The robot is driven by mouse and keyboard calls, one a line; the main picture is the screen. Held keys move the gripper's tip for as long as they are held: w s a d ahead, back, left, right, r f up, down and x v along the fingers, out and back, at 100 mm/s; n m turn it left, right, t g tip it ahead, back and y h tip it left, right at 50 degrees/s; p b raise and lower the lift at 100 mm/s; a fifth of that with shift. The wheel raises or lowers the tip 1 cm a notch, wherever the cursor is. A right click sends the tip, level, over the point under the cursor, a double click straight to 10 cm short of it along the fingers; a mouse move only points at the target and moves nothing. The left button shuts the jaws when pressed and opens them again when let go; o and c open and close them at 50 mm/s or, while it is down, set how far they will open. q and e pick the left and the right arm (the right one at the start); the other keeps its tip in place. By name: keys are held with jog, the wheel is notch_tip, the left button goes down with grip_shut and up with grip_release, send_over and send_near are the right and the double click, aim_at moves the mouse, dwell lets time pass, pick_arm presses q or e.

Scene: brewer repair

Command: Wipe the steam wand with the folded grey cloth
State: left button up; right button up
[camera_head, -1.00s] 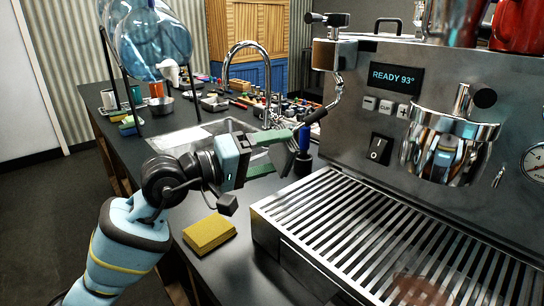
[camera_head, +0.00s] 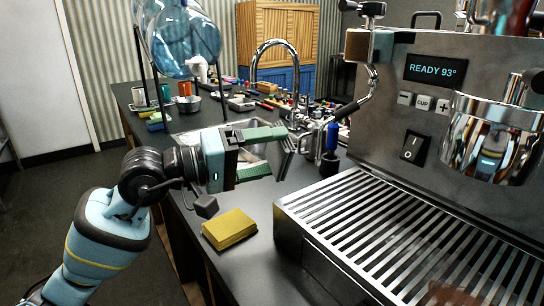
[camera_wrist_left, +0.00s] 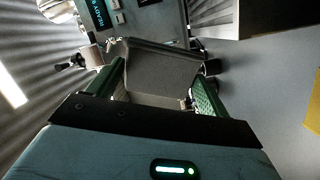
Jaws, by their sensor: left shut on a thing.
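My left gripper (camera_head: 278,152) has green fingers and is shut on the folded grey cloth, which fills the space between the fingers in the left wrist view (camera_wrist_left: 160,72). In the head view only a thin part of the cloth shows at the fingertips. The steam wand (camera_head: 368,92) hangs from the left side of the coffee machine, with a black grip part way down. Its lower end is just right of my left fingertips, and a small gap seems to lie between them. The wand's tip is hard to make out. My right gripper is not in view.
The coffee machine (camera_head: 425,140) and its slatted drip tray (camera_head: 300,222) fill the right side. A dark cup with a blue item (camera_head: 331,160), a sink tap (camera_head: 256,65) and small tools stand behind.

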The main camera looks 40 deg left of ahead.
pick_arm(q)
jog(key=shift+s+a+f+b, duration=0.2)
jog(key=shift+s+a+b, duration=0.25)
jog(key=shift+s+b, duration=0.2)
jog(key=shift+s+a+r+b, duration=0.15)
jog(key=shift+s+a+b, duration=0.25)
jog(key=shift+s, duration=0.2)
